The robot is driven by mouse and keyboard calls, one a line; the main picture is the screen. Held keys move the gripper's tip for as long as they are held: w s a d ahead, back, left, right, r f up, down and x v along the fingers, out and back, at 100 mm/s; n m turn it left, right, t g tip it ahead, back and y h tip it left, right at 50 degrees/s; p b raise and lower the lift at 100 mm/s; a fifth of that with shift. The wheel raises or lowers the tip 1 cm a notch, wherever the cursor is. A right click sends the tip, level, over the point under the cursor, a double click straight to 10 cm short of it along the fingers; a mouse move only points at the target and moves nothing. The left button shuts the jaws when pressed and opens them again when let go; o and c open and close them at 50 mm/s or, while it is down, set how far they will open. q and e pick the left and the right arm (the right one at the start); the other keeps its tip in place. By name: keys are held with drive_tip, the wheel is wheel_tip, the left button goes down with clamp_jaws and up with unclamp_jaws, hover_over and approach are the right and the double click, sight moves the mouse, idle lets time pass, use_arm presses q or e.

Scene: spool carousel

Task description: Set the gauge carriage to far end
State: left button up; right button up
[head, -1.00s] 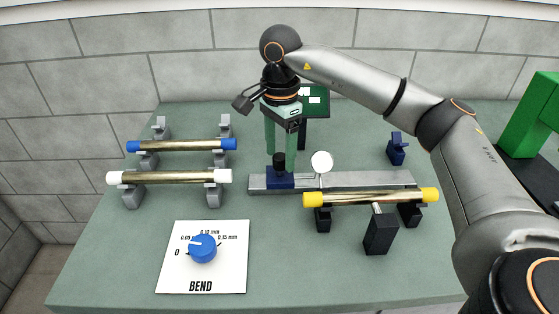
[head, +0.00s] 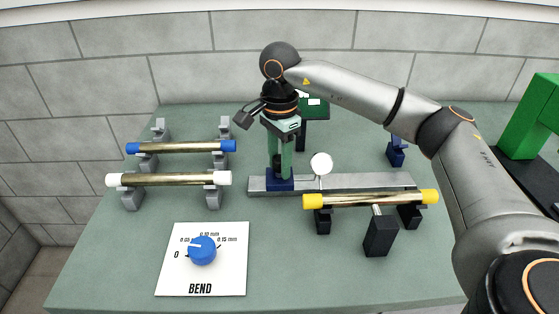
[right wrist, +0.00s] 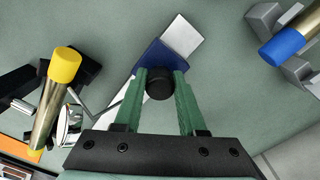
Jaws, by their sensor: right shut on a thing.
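The gauge carriage (head: 280,184) is a dark blue block at the left end of a grey rail (head: 365,180) in the head view. It carries a black knob on top, and a round white dial gauge (head: 321,163) stands beside it on the right. My right gripper (head: 279,166) points down and is shut on the knob. The right wrist view shows the black knob (right wrist: 160,83) between the two green fingers, with the blue carriage (right wrist: 149,60) beneath. The fingers partly hide the knob in the head view. My left gripper is not in view.
A yellow-capped rod (head: 370,199) lies on black supports in front of the rail. Blue-capped (head: 181,146) and white-capped (head: 168,179) rods rest on grey stands at left. A BEND panel (head: 201,280) has a blue dial. A small blue piece (head: 396,156) stands behind the rail's right end.

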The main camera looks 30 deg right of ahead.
clamp_jaws()
idle(0.8)
